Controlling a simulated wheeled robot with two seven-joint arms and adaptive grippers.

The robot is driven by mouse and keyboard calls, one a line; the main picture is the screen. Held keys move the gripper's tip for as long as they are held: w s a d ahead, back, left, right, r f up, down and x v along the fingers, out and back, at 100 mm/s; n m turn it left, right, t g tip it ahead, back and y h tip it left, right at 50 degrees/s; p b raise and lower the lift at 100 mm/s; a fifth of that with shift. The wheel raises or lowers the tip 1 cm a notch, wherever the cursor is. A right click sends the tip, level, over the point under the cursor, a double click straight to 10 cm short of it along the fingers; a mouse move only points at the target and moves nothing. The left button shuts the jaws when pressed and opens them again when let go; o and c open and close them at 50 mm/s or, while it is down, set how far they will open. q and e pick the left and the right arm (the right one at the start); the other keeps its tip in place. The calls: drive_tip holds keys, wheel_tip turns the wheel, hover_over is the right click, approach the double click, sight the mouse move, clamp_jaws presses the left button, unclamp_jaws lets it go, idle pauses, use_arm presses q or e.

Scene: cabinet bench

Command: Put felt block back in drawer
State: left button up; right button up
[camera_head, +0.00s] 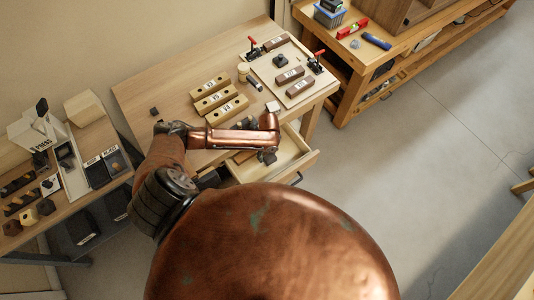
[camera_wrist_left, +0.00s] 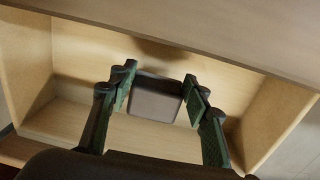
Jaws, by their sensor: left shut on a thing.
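The felt block (camera_wrist_left: 155,101) is a dark grey-brown block, held between the green-padded fingers of my left gripper (camera_wrist_left: 159,82) in the left wrist view. The gripper is shut on it. The drawer (camera_head: 294,148) is pulled out from the bench front in the head view. My left gripper (camera_head: 267,156) is over the drawer there, pointing down. The pale wooden drawer (camera_wrist_left: 72,60) lies below and around the block in the left wrist view. I cannot tell whether the block touches the drawer floor. My right gripper is not in view.
Several yellow labelled blocks (camera_head: 227,109) lie on the bench (camera_head: 150,88). A pale board with red-handled clamps (camera_head: 316,62) is at its right. A side table with a press (camera_head: 40,124) stands at left. Open floor (camera_head: 440,130) is to the right.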

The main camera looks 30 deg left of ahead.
use_arm(q)
drive_tip(key=shift+a+p, duration=0.1)
drive_tip(key=shift+p, duration=0.2)
idle(0.7)
drive_tip(key=shift+w+p, duration=0.1)
drive_tip(key=shift+p, duration=0.2)
idle(0.4)
idle(0.4)
drive_tip(key=shift+f, duration=0.35)
drive_tip(key=shift+f, duration=0.4)
idle(0.6)
drive_tip(key=shift+f, duration=0.75)
idle(0.8)
drive_tip(key=o, duration=1.3)
drive_tip(key=shift+s+f, duration=0.1)
drive_tip(key=shift+s, duration=0.1)
